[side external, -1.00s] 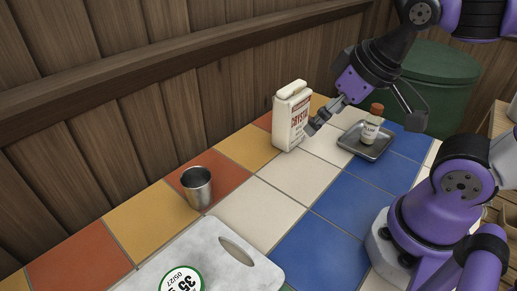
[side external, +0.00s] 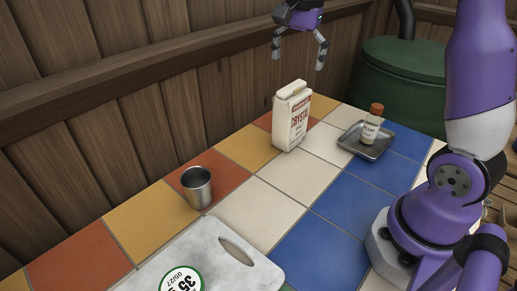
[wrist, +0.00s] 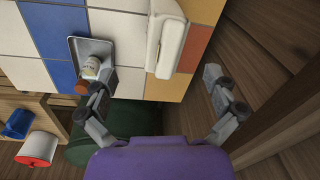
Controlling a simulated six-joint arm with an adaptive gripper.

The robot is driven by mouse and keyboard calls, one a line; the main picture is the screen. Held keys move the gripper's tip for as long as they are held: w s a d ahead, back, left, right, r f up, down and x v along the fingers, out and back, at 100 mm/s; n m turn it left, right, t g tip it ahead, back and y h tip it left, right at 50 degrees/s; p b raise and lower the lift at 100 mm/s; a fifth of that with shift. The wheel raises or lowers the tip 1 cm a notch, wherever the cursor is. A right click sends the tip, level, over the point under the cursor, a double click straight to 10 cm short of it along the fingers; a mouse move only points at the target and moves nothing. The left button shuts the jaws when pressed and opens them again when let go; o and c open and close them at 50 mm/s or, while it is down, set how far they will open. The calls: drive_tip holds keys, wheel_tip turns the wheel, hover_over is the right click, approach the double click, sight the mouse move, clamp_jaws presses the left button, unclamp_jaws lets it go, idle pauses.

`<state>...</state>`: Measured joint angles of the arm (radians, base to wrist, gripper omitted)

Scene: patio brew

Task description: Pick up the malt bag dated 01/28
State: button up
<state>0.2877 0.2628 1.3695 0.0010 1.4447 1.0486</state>
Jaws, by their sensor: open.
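A white malt bag (side external: 291,120) with red "CRYSTAL" lettering stands upright on the tiled table near the wooden wall. No date on it is legible to me. In the wrist view the bag (wrist: 165,42) shows from above, toward the top centre. My gripper (side external: 298,60) is open and empty, its fingers pointing down, apart from the bag and above it in the side view. In the wrist view the open fingers (wrist: 154,82) are spread wide, and the bag lies ahead of the gap between them.
A metal tray (side external: 349,147) holds a small bottle (side external: 369,130) with an orange-brown cap, right of the bag. A steel cup (side external: 197,188) stands nearer the camera. A grey board (side external: 212,262) has a round label reading "05/27" and "35". A green vessel (side external: 400,90) stands behind.

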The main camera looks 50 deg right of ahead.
sight(292, 101)
drive_tip(key=shift+w+d+f+m+g, duration=0.2)
drive_tip(key=shift+w+d+f+m, duration=0.15)
drive_tip(key=shift+d+m, duration=0.15)
drive_tip(key=shift+w+d+f+m+g, duration=0.2)
drive_tip(key=shift+w+d+m, duration=0.1)
drive_tip(key=shift+d+m, duration=0.2)
drive_tip(key=f, duration=1)
drive_tip(key=shift+w+f, duration=0.2)
drive_tip(key=c, duration=1.4)
